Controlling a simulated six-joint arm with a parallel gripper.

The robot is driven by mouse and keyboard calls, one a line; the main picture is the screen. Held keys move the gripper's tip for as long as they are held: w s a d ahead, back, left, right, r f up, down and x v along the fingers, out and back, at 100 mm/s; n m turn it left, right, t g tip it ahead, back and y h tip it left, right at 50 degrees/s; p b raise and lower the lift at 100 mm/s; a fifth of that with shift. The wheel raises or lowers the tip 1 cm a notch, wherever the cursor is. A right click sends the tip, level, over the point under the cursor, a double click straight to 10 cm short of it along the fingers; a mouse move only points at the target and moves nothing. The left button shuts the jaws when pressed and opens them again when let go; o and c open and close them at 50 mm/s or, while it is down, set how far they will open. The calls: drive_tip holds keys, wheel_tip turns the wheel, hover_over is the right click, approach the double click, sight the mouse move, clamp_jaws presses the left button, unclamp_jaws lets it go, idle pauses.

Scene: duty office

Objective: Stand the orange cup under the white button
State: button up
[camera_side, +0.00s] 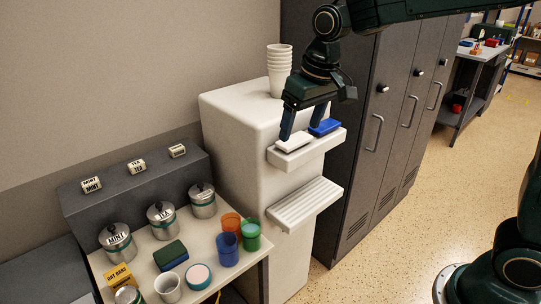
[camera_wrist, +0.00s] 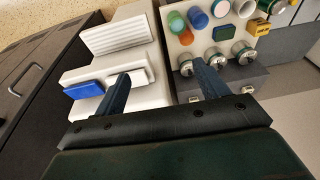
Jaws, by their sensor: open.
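The orange cup (camera_side: 231,222) stands on the small table left of the white dispenser, behind a blue cup and beside a green cup. It also shows in the wrist view (camera_wrist: 186,37), close to those two cups. The white button (camera_side: 293,141) is on the dispenser's upper ledge, left of a blue button (camera_side: 324,127). In the wrist view, a finger partly covers the white button (camera_wrist: 141,77). Below the ledge is a ribbed shelf (camera_side: 305,204), bare of cups. My gripper (camera_side: 301,120) is open and empty, above the ledge by the buttons.
A blue cup (camera_side: 227,250) and a green cup (camera_side: 250,235) crowd the orange one. Canisters (camera_side: 161,219), a sponge (camera_side: 170,255) and a pale cup (camera_side: 168,287) share the table. Stacked white cups (camera_side: 279,70) stand on the dispenser. Dark lockers (camera_side: 376,130) rise to its right.

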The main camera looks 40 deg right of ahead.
drive_tip(key=s+d+t, duration=0.1)
drive_tip(key=s+d, duration=0.2)
drive_tip(key=s, duration=0.9)
drive_tip(key=s+d+t, duration=0.1)
drive_tip(key=s+d, duration=0.2)
drive_tip(key=s, duration=0.9)
drive_tip(key=shift+r+t, duration=0.35)
drive_tip(key=shift+t, duration=0.05)
drive_tip(key=shift+s, duration=0.1)
drive_tip(key=shift+c, duration=1.1)
